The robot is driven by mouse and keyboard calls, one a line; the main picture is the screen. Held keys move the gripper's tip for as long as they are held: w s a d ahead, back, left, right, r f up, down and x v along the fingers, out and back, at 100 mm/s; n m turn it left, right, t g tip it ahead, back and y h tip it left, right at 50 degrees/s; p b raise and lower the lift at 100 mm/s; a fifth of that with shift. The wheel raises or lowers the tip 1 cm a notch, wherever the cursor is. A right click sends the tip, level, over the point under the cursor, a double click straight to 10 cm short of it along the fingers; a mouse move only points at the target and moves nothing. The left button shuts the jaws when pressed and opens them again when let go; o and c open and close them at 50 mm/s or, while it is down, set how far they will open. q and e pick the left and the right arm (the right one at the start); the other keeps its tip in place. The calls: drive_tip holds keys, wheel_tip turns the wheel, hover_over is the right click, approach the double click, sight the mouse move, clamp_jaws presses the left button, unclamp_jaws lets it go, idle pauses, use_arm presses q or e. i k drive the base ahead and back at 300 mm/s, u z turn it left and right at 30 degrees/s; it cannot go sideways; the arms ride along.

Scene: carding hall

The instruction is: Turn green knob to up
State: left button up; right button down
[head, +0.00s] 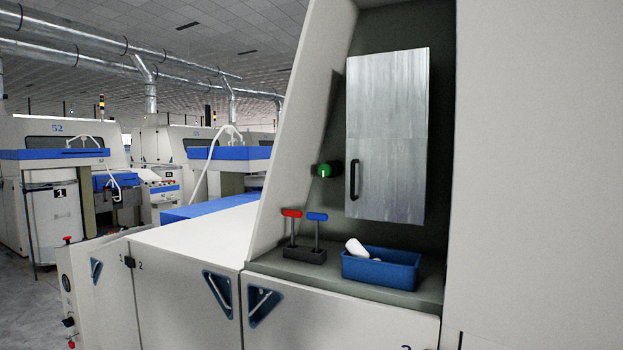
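The green knob (324,170) is round and sits on the dark back wall of the machine's recess, just left of the metal cabinet. It is small in the picture. A thin pale mark shows on its face and looks roughly upright, though its exact angle is hard to tell. Neither of my grippers shows in the head view.
A metal cabinet (388,135) with a black handle (354,180) hangs right of the knob. Below stand a red-handled lever (292,213), a blue-handled lever (317,216) and a blue bin (381,270) with white items, on a narrow ledge (400,297).

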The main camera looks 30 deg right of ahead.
sight(324, 170)
drive_tip(key=u, duration=0.65)
drive_tip(key=i, duration=0.75)
drive_tip(key=z, duration=1.55)
